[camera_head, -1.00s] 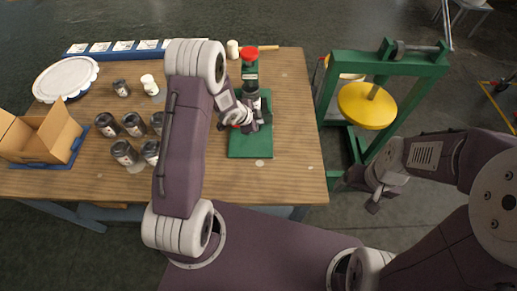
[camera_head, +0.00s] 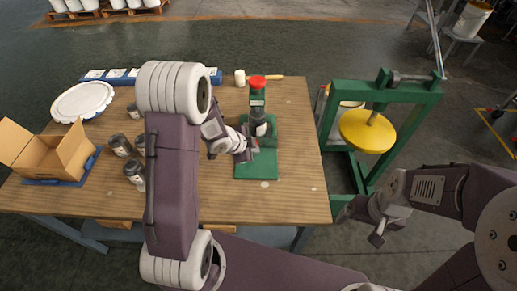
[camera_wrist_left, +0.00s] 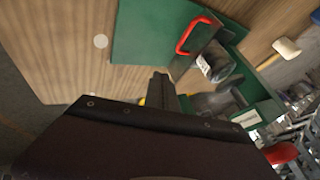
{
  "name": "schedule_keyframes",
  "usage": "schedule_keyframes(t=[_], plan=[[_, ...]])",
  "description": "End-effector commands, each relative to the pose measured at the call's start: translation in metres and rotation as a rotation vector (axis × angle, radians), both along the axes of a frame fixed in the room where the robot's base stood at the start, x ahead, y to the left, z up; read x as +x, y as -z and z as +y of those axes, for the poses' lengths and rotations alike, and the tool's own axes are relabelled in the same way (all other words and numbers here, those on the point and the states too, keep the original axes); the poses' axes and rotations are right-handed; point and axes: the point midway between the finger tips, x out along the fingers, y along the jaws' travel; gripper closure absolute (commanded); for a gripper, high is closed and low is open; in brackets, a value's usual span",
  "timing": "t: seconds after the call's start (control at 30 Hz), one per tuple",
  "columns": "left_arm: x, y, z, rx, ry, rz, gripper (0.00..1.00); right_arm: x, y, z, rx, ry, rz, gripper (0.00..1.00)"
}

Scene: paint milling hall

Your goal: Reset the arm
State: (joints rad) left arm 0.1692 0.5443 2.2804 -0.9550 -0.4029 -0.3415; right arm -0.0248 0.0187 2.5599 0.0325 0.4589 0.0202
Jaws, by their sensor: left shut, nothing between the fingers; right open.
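My left arm reaches over the wooden table. Its gripper (camera_head: 250,148) is shut and empty, over the green base plate (camera_head: 257,167) of a small stand with a red top (camera_head: 257,82). My right gripper (camera_head: 377,234) is open and empty, right of the table and in front of the green frame.
The green frame with a yellow disc (camera_head: 367,131) stands right of the table (camera_head: 300,190). An open cardboard box (camera_head: 48,150), a white round tray (camera_head: 82,101) and several dark jars (camera_head: 121,145) are at left. The table's front right is clear.

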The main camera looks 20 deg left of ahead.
Motion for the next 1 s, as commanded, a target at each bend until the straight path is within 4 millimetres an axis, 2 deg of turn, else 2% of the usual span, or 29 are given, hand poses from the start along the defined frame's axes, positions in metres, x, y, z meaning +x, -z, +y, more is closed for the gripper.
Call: schedule_keyframes(t=[0.4,0.47,0.57,0.6,0.63,0.67,0.7,0.77,0.8,0.9,1.0], plan=[[-0.001,-0.004,-0.003,0.001,0.009,-0.004,1.0,0.0,0.0,0.0,0.0,0.0,0.0,0.14],[0.004,-0.018,-0.01,0.007,0.03,-0.037,1.0,0.0,-0.001,0.0,0.0,0.0,0.0,0.14],[0.01,-0.064,-0.026,0.004,0.009,-0.12,1.0,0.0,-0.001,0.0,0.0,0.0,0.0,0.14],[0.003,-0.079,-0.022,-0.003,-0.084,-0.116,1.0,0.0,-0.001,0.0,0.0,0.0,0.0,0.14],[-0.007,-0.086,-0.016,-0.015,-0.179,-0.091,1.0,0.0,0.0,0.0,0.0,0.0,0.0,0.14],[-0.02,-0.088,-0.009,-0.032,-0.283,-0.05,1.0,0.0,0.0,0.0,0.0,0.0,0.0,0.14],[-0.041,-0.087,-0.001,-0.063,-0.424,0.018,1.0,0.0,0.0,0.0,0.0,0.0,0.0,0.14],[-0.08,-0.078,0.006,-0.118,-0.637,0.148,1.0,0.0,0.0,0.0,0.0,0.0,0.0,0.14],[-0.106,-0.07,0.008,-0.151,-0.763,0.24,1.0,0.0,0.0,0.0,0.0,0.0,0.0,0.14],[-0.156,-0.053,0.005,-0.201,-0.987,0.435,1.0,0.0,0.0,0.0,0.0,0.0,0.0,0.14],[-0.184,-0.046,-0.001,-0.217,-1.106,0.554,1.0,0.0,0.0,0.0,0.0,0.0,0.0,0.14]])
